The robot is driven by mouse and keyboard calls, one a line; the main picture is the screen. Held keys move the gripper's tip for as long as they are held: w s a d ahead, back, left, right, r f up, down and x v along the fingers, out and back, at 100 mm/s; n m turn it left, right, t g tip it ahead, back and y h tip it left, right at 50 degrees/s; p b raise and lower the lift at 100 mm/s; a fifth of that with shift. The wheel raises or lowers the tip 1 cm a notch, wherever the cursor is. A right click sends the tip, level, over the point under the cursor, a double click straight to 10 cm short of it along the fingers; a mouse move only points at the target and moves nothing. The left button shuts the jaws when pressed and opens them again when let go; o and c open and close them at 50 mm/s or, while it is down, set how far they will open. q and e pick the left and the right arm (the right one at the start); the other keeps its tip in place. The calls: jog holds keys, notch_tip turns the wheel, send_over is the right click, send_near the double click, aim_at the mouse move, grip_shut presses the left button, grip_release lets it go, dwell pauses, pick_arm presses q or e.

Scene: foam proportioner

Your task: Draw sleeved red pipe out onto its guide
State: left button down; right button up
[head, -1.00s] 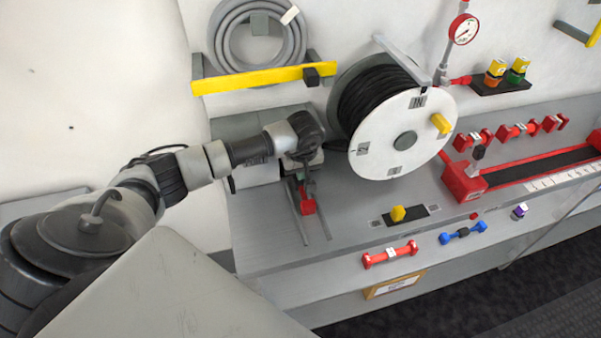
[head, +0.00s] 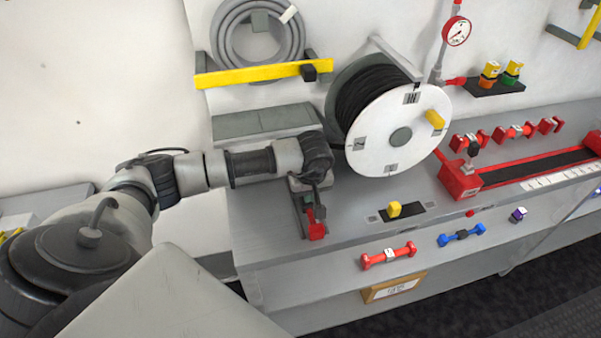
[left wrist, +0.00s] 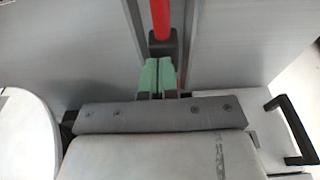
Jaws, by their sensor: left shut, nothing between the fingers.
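The red pipe (head: 316,232) lies low on the bench, between the grey rails of its guide (head: 302,222). In the left wrist view the pipe (left wrist: 161,18) runs up to the top edge, with a dark sleeve or block (left wrist: 162,45) at its near end. My left gripper (head: 319,206) points down over the rails, just behind the pipe. Its green fingertips (left wrist: 158,75) are together, empty, right at the dark piece; I cannot tell whether they touch it. The far end of the pipe is out of the wrist view. My right gripper is not in view.
A large white hose reel (head: 400,137) stands close to the right of my left gripper. A grey box (head: 265,122) is behind my arm. The bench front left of the rails is clear.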

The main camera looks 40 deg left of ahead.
aim_at(316, 231)
pick_arm(q)
jog(key=shift+a+r+p, duration=0.15)
jog(key=shift+a+p, duration=0.1)
jog(key=shift+p, duration=0.05)
jog(key=shift+w+a, duration=0.15)
jog(key=shift+b, duration=0.3)
jog(key=s+d+b, duration=0.1)
jog(key=s+d, duration=0.1)
jog(key=d, duration=0.1)
jog(key=s+d+b, duration=0.1)
jog(key=s+d, duration=0.5)
jog(key=shift+d+r+b, duration=0.2)
jog(key=shift+d+b, duration=0.2)
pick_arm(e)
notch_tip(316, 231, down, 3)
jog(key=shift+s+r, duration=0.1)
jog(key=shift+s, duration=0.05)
